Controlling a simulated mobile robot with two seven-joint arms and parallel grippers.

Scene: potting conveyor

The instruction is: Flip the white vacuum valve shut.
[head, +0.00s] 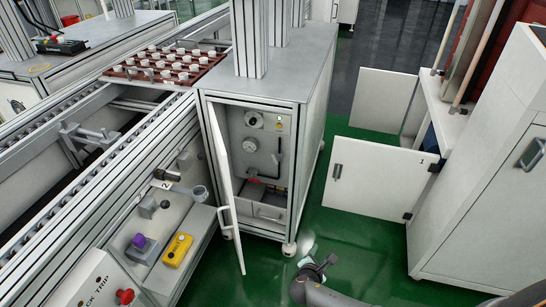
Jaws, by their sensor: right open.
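An open cabinet (211,108) stands in the middle, its narrow white door (222,165) swung out to the left. On its inner panel are a dark round dial (254,120), a round whitish fitting (250,145) and a red piece (253,180) lower down. The whitish fitting may be the white vacuum valve, but it is too small to tell, and so is its lever position. My right gripper (318,262) is open and empty over the green floor, apart from the cabinet, to the right of and below its opening. My left gripper is out of view.
The open door edge stands between the conveyor side and the cabinet opening. A yellow control box (177,250) and a purple knob (139,241) sit at the lower left. A white cabinet (480,170) with an open door (380,180) stands right.

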